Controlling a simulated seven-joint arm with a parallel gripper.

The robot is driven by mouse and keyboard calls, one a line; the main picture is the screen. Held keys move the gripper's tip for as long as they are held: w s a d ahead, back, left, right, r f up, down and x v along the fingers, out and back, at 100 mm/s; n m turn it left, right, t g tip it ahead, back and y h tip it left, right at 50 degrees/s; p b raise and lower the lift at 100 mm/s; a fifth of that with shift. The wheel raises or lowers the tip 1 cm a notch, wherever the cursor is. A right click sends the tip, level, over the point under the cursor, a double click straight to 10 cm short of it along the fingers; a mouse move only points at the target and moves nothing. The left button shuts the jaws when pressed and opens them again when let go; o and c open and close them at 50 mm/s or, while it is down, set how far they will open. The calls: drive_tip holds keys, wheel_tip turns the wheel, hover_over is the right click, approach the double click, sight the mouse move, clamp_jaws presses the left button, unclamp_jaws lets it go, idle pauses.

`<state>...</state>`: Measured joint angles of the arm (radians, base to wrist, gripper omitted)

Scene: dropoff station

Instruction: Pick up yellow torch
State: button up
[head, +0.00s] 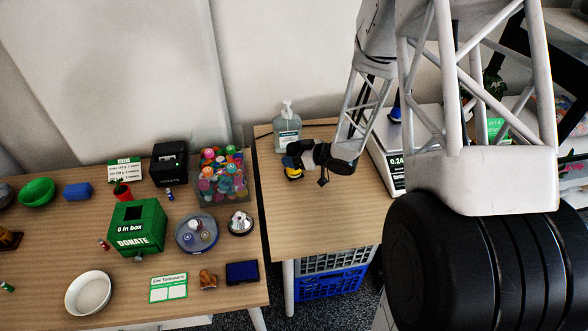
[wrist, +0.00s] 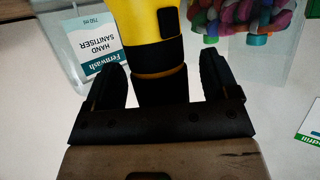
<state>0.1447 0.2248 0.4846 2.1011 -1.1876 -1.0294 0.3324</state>
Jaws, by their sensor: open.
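The yellow torch (wrist: 138,22) fills the top middle of the wrist view, with a black button patch and a dark lower end. My gripper (wrist: 160,80) has its two black fingers spread, one on each side of the torch's dark end. A gap shows between the torch and each finger. In the head view my gripper (head: 296,158) is over the right-hand table, and a little of the yellow torch (head: 294,174) shows just below it. The rest of the torch is hidden there by the gripper.
A hand sanitiser bottle (head: 287,128) stands close behind my gripper; its label (wrist: 92,45) shows in the wrist view. A tub of colourful items (head: 221,178) stands to the left, and a scale (head: 392,165) to the right. The front of the right-hand table (head: 315,220) is clear.

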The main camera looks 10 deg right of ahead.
drive_tip(key=shift+w+a, duration=0.1)
idle(0.5)
drive_tip(key=c, duration=1.4)
